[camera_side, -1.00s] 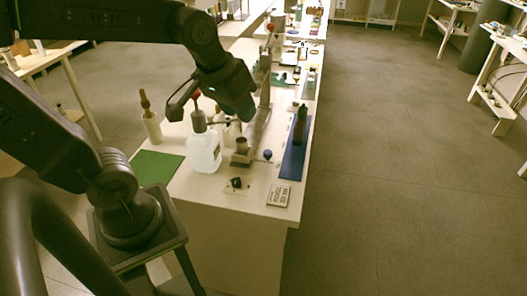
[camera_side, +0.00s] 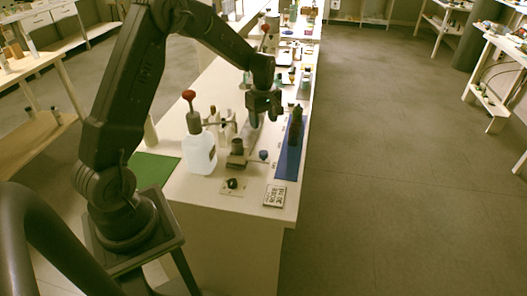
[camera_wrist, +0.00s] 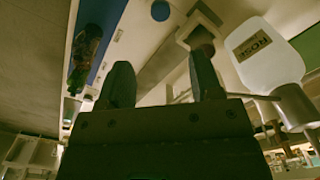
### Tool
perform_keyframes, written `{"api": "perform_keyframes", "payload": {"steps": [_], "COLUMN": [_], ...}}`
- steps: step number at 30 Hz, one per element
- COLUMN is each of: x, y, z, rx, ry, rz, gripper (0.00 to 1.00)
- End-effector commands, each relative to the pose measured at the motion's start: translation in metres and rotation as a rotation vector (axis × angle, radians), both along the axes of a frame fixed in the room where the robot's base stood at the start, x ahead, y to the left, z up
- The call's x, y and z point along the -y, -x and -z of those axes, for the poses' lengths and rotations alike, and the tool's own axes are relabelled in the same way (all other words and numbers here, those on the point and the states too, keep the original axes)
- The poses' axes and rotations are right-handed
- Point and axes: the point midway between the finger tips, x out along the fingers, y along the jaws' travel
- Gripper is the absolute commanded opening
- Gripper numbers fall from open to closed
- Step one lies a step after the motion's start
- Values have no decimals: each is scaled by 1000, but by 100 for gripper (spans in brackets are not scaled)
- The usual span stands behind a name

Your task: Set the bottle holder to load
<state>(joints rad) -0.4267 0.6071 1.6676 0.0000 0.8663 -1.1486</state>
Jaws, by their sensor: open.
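A grey metal fixture with a short upright cup (camera_side: 237,147) stands near the front of the bench and looks like the bottle holder. The cup also shows in the wrist view (camera_wrist: 193,33). A blue ball knob (camera_side: 263,155) sits just right of it and shows at the top of the wrist view (camera_wrist: 160,10). My gripper (camera_side: 264,116) points down above the bench, behind the cup, over the fixture's long rail. Its two fingers (camera_wrist: 162,68) are apart with nothing between them. I cannot read any load marking.
A dark bottle (camera_side: 296,117) stands on a blue mat (camera_side: 287,163) to the right. A black knob (camera_side: 232,184) and a lettered sign (camera_side: 275,196) lie in front. A green mat (camera_side: 153,168) is bare.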

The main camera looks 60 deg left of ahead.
Motion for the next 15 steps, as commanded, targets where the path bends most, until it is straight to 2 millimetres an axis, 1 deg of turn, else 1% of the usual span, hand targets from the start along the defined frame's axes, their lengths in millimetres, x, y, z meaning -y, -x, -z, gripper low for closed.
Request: {"api": "perform_keyframes", "payload": {"steps": [5,12,15], "x": [1,1,1], "y": [1,2,1], "z": [29,79,97], "rx": [-5,-6,-4], "ry": [2,3,2], "rz": [2,4,4], "gripper": [59,59,59]}}
